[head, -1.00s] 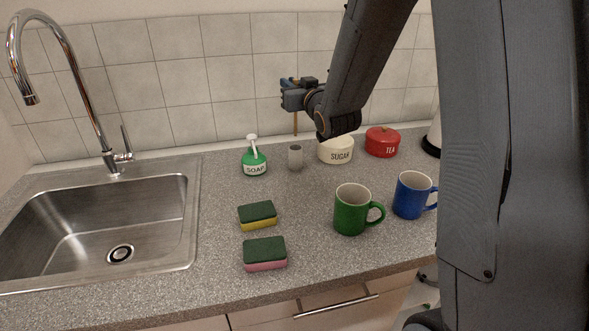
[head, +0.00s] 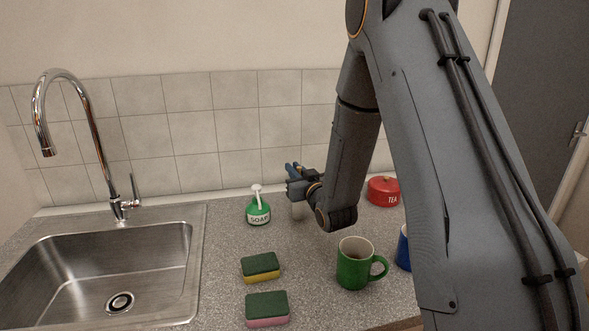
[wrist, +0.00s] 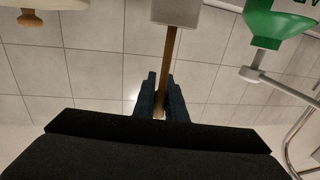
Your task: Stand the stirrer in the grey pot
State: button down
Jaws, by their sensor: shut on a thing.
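My gripper (head: 296,181) is above the grey pot (head: 298,211) at the back of the counter, and its fingers are shut on the stirrer. In the wrist view, which shows the scene upside down, the thin brown stirrer (wrist: 170,60) runs from between the fingertips (wrist: 160,104) to the rim of the grey pot (wrist: 176,12). The stirrer's far end is hidden at the pot, and I cannot tell for certain whether it is inside or behind it. In the head view the gripper hides the stirrer and the pot's top.
A green soap bottle (head: 258,211) stands just left of the pot. A red tea tin (head: 383,191), a green mug (head: 355,265) and a partly hidden blue mug (head: 403,249) are to the right. Two sponges (head: 261,266) lie in front. The sink (head: 60,290) is at left.

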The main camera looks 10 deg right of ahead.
jog(key=shift+f, duration=0.15)
jog(key=c, duration=1.8)
grip_release()
jog(key=s+d+b, duration=0.1)
jog(key=s+b, duration=0.1)
jog(key=s, duration=0.5)
jog(key=shift+s+r, duration=0.2)
jog(key=shift+d, duration=0.1)
